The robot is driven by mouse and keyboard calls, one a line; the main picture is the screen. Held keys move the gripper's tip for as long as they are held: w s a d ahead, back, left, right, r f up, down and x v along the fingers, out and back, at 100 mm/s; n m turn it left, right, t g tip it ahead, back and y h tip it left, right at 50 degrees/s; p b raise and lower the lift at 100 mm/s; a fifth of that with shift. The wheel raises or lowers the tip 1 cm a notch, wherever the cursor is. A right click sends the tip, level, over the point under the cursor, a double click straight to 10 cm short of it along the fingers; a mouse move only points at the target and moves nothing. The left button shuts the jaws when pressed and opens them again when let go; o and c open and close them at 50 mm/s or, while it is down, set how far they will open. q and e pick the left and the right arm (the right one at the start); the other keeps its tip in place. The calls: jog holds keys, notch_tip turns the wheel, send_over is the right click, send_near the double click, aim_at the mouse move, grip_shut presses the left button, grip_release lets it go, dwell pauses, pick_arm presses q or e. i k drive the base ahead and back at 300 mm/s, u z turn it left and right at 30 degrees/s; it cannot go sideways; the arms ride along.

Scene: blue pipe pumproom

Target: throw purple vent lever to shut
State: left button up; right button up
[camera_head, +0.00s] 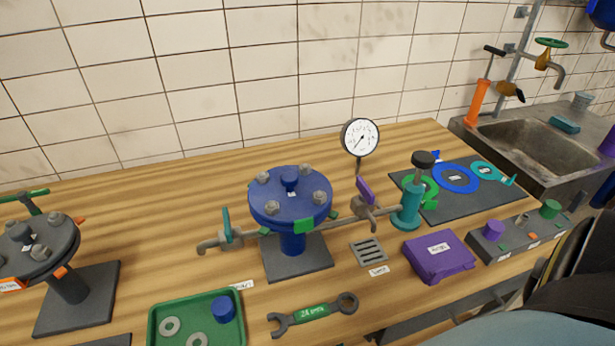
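The purple vent lever (366,190) sits on top of a small grey valve (366,211) on the pipe, just right of the blue flanged vessel (291,202). The lever is tilted, its upper end leaning left, and it lies across the line of the pipe rather than along it. A pressure gauge (360,137) rises behind the lever. Neither of my grippers shows in the head view, so their states cannot be seen.
A teal lever (226,225) stands on the pipe's left end. A teal hand pump (411,203) is at its right. A purple box (439,255), grey slotted plate (369,252), wrench (313,313) and green tray (153,325) lie in front. A sink (540,140) is right.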

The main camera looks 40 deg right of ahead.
aim_at(366, 194)
jog(key=u, duration=0.7)
jog(key=k, duration=0.75)
jog(key=z, duration=0.9)
